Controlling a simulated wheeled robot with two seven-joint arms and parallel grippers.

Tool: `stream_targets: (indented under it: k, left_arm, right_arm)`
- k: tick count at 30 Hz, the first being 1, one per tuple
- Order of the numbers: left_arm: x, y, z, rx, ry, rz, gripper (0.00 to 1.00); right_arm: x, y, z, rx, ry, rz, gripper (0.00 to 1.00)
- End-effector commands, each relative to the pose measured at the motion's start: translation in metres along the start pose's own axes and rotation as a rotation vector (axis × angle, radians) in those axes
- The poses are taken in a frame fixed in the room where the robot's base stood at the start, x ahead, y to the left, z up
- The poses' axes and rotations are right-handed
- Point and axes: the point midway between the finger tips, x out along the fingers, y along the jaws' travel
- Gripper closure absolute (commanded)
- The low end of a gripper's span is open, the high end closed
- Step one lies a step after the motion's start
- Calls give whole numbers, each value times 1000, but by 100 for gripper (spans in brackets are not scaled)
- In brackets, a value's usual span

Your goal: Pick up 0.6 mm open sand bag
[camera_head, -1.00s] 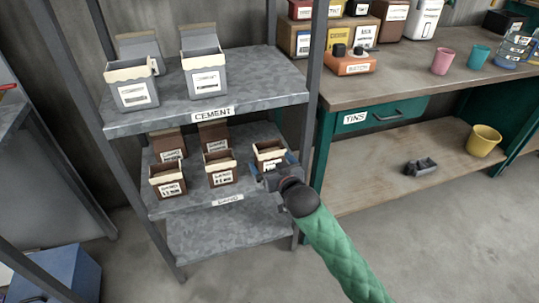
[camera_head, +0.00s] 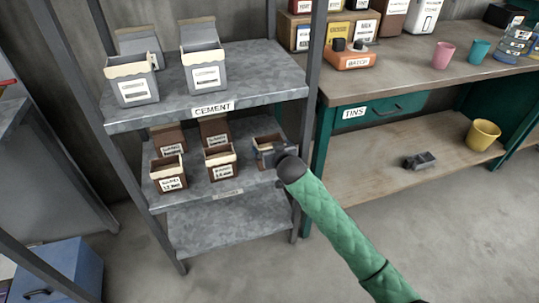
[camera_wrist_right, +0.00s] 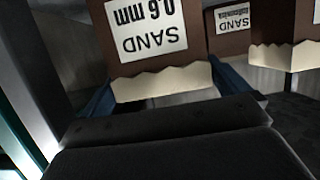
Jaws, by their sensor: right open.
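The 0.6 mm open sand bag (camera_wrist_right: 150,40) is brown with a torn cream rim and a white label, and it appears upside down in the right wrist view. In the head view this bag (camera_head: 264,140) stands rightmost in the front row on the sand shelf, its front mostly covered by my gripper. My right gripper (camera_head: 270,155) is open at the bag's front. In the right wrist view its blue fingers (camera_wrist_right: 165,95) lie on either side of the bag; I cannot tell if they touch it. My left gripper is not in view.
Other open sand bags (camera_head: 220,161) stand to the left and behind on the shelf. The cement shelf (camera_head: 250,75) lies above. A rack post (camera_head: 309,120) stands close on the right. The bottom shelf (camera_head: 230,225) is empty.

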Motion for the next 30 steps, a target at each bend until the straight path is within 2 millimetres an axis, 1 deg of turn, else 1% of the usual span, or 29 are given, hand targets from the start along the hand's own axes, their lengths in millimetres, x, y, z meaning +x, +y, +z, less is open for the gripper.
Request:
stream_targets:
  k: [5, 9, 13, 19, 20, 21, 23, 24, 28, 30]
  left_arm:
    - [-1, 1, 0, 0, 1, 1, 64]
    - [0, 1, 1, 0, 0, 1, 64]
    - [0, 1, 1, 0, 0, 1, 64]
    - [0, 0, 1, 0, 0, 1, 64]
    - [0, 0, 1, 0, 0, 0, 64]
    - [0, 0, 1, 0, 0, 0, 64]
    - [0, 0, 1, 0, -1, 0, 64]
    - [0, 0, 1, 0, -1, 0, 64]
    - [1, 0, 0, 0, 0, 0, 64]
    - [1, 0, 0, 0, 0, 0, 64]
  right_arm:
    - [22, 0, -8, -2, 0, 1, 0]
    - [38, 0, -7, -1, 0, 1, 0]
    - [44, 0, -6, -1, -1, 1, 0]
    - [44, 0, -6, -1, -1, 0, 0]
    - [44, 0, -6, -1, 0, 0, 2]
    - [44, 0, -6, -1, 0, 0, 10]
    - [44, 0, -6, -1, 0, 0, 22]
    - [44, 0, -6, -1, 0, 0, 29]
    - [44, 0, -6, -1, 0, 0, 55]
    - [44, 0, -8, -1, 2, 0, 55]
